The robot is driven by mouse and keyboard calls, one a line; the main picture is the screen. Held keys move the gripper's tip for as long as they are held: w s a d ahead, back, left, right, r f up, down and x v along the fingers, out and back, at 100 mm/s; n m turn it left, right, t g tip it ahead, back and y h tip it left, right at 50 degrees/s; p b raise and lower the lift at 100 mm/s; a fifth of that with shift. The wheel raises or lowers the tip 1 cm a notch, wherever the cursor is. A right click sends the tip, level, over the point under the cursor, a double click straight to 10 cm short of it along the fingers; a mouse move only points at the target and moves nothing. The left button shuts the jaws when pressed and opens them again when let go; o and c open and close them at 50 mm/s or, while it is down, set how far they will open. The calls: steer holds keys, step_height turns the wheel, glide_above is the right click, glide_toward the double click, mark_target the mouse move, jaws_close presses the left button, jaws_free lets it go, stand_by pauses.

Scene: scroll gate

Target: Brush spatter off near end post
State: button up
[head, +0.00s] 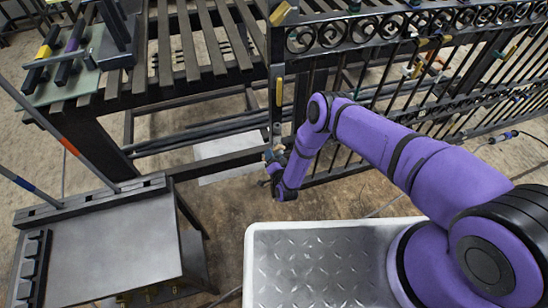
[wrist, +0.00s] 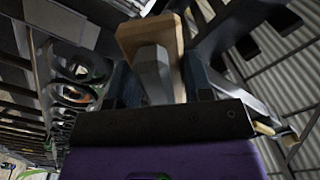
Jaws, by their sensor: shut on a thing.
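The near end post (head: 277,100) of the dark scroll gate stands upright at the picture's middle in the head view. My gripper (head: 275,157) is low beside this post, small and partly hidden by my purple wrist. In the wrist view my gripper (wrist: 160,75) is shut on what looks like a brush (wrist: 150,35), with a tan wooden block and a grey tapered part between the dark fingers. Its bristles cannot be made out. A yellowish strip (head: 279,92) shows on the post. I cannot tell whether it is spatter, nor whether the brush touches the post.
The gate's scroll band (head: 390,32) and bars run right, with several coloured clamps on them. A slatted bench (head: 190,45) with tools stands at the back left. A grey metal table (head: 100,245) is at the front left. A pale sheet (head: 228,155) lies on the floor.

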steer(key=shift+x, duration=1)
stand_by(0.7)
steer(key=shift+d, duration=0.1)
